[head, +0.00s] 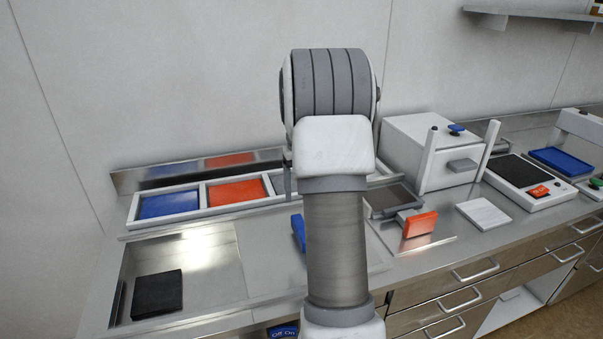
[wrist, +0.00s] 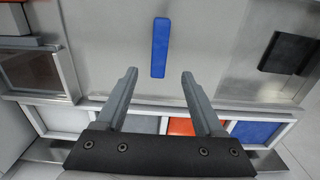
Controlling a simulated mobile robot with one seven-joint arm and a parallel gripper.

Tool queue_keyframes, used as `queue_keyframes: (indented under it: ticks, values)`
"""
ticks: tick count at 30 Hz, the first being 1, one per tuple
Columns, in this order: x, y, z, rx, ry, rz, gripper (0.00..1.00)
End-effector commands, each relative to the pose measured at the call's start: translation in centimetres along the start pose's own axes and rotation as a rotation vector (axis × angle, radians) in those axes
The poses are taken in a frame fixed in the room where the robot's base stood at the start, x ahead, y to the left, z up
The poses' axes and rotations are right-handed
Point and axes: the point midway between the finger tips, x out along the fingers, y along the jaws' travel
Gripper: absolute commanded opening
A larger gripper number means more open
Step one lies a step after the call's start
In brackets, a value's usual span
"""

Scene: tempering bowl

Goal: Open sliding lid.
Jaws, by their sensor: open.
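A framed dark panel with a grey bar along its front edge, which looks like the sliding lid (head: 388,197), lies on the counter right of my arm in the head view. In the wrist view the same panel (wrist: 32,72) is at the left edge, with its grey bar (wrist: 27,42) partly cut off. My gripper (wrist: 159,73) is open and empty over the counter, clear of the panel. In the head view my arm hides most of the gripper. A blue bar (wrist: 160,47) lies beyond the fingertips, partly hidden by my arm in the head view (head: 298,232).
A row of framed bins has a blue one (head: 170,204) and a red one (head: 237,191). A black block (head: 157,295) sits in the sunken basin. A red block (head: 419,224) and a white box (head: 432,141) are near the panel. The front counter is partly clear.

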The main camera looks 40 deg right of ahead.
Motion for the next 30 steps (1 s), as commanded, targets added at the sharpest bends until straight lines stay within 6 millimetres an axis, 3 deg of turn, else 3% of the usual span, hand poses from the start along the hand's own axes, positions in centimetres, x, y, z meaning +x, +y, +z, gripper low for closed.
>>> queue_keyframes:
  ticks: [3,9,30]
  values:
    - [-2.5,0.0,-0.1,0.001,0.004,0.001,0.70]
    - [-4.5,0.0,0.0,0.001,0.001,0.000,0.70]
    - [-4.9,-0.5,-0.1,-0.006,0.007,0.000,0.70]
